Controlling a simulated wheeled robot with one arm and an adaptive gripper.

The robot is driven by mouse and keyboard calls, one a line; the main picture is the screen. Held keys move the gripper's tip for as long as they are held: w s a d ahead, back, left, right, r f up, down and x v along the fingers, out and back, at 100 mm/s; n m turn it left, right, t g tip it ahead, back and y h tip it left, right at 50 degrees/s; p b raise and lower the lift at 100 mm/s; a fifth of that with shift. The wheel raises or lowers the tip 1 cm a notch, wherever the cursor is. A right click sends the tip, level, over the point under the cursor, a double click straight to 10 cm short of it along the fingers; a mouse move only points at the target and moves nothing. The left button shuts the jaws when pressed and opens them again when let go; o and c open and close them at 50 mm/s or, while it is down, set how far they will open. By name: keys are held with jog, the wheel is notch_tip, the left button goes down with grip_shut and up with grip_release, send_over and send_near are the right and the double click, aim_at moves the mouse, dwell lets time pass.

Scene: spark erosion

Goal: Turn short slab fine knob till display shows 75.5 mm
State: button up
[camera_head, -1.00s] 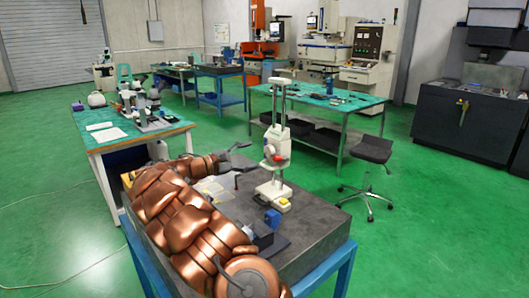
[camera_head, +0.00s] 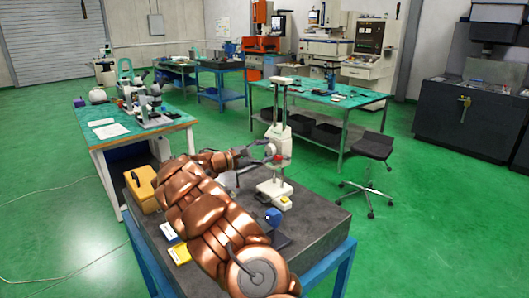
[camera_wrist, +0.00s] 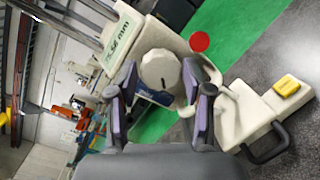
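A cream height gauge with twin columns (camera_head: 276,165) stands on the dark slab-topped bench. Its round cream knob (camera_wrist: 158,70) faces me in the wrist view, with a display (camera_wrist: 117,40) at its upper left. The display's ending looks like .56 mm; its leading digits are hard to read. My gripper (camera_wrist: 160,97) is open, with one finger on each side below the knob. It also shows at the gauge's head in the head view (camera_head: 262,150). I cannot tell whether the fingers touch the knob.
A red button (camera_wrist: 199,42) sits beside the knob. The gauge's base carries a yellow part (camera_wrist: 290,86) and a dark handle (camera_wrist: 270,145). A blue object (camera_head: 273,217) stands on the slab (camera_head: 318,222) near the base. A yellow case (camera_head: 143,188) lies at the slab's left. A stool (camera_head: 372,148) stands behind.

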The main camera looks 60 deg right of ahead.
jog(key=c, duration=0.7)
jog(key=shift+n+p, duration=0.45)
jog(key=shift+n, duration=0.35)
jog(key=shift+c, duration=0.2)
jog(key=o, duration=1.2)
jog(key=shift+c, duration=0.2)
jog(key=v, duration=1.2)
jog(key=shift+w+f, duration=0.1)
